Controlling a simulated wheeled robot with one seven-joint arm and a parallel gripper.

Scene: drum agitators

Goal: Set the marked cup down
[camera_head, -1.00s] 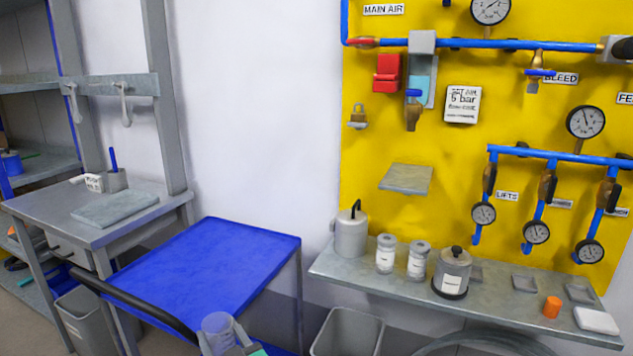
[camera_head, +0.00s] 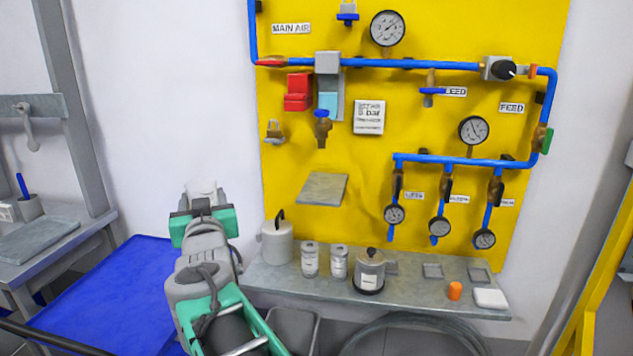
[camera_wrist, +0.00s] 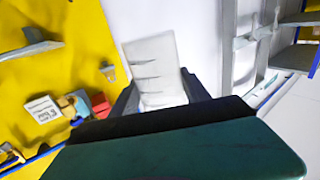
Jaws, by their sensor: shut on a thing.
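My gripper (camera_head: 203,208) is shut on a pale, see-through cup (camera_head: 202,189), held up in front of the white wall, left of the yellow panel. In the wrist view the cup (camera_wrist: 154,72) stands between the two dark fingers, tilted in the picture, with several short dark lines across its side. The cup touches no surface that I can see. Its lower part is hidden by the gripper in the head view.
A grey ledge (camera_head: 400,292) below the yellow panel (camera_head: 400,115) holds a lidded can (camera_head: 277,243), two jars, a dark-lidded pot (camera_head: 369,271), an orange piece (camera_head: 455,291) and square pads (camera_head: 432,271). A small bare shelf (camera_head: 322,189) juts from the panel. The blue cart (camera_head: 110,295) top looks clear.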

